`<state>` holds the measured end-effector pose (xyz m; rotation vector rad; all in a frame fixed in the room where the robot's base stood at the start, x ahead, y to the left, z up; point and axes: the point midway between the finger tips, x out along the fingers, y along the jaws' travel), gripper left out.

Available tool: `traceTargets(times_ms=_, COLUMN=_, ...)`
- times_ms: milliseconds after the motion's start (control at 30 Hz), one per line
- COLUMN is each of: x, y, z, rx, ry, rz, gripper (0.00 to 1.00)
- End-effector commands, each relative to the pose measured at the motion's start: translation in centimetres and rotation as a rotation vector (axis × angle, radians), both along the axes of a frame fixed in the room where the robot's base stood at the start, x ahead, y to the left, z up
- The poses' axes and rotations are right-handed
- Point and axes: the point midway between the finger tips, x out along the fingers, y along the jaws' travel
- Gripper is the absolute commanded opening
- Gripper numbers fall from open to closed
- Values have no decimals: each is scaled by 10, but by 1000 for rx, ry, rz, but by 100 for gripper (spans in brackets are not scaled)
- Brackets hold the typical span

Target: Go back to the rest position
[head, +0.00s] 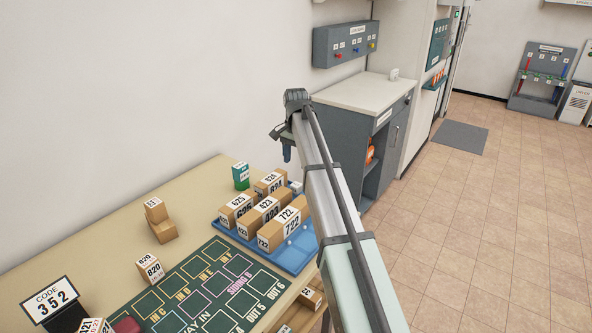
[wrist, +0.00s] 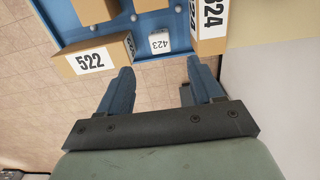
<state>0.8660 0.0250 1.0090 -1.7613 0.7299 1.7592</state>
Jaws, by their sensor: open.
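My gripper (head: 287,143) is at the end of my arm, raised above the far right corner of the table in the head view. In the wrist view the two blue fingers of my gripper (wrist: 152,88) are apart with nothing between them. My arm hides part of the tray's right side.
The table (head: 105,237) bears a dark green mat (head: 215,285), an 820 box (head: 150,268), a CODE 352 sign (head: 50,298) and a green box (head: 241,176). A grey cabinet (head: 362,94) stands behind my gripper. The tiled floor (head: 490,220) at right is clear.

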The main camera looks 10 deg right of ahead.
Motion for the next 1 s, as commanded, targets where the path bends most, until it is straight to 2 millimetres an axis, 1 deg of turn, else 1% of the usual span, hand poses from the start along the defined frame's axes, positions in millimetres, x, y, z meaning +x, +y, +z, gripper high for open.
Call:
traceTargets(times_ms=33, x=1, y=0, z=6, rx=0, ry=0, rz=0, gripper=65)
traceTargets(times_ms=100, x=0, y=0, z=10, rx=0, ry=0, rz=0, gripper=65)
traceTargets(times_ms=267, x=0, y=0, z=14, rx=0, ry=0, rz=0, gripper=65)
traceTargets(times_ms=567, x=0, y=-1, z=13, rx=-1, ry=0, rz=-1, gripper=65)
traceTargets(times_ms=667, x=2, y=-11, z=4, rx=-12, ry=-5, rz=-12, gripper=65)
traceTargets(times_ms=767, x=7, y=-38, z=-19, rx=-43, ry=-21, rz=-37, gripper=65)
traceTargets(times_ms=867, x=13, y=-79, z=-54, rx=-93, ry=-45, rz=-72, gripper=65)
traceTargets(times_ms=900, x=15, y=-98, z=-70, rx=-118, ry=-56, rz=-86, gripper=65)
traceTargets(times_ms=967, x=16, y=-128, z=-93, rx=-155, ry=-72, rz=-105, gripper=65)
traceTargets(times_ms=1000, x=16, y=-146, z=-108, rx=-180, ry=-81, rz=-115, gripper=65)
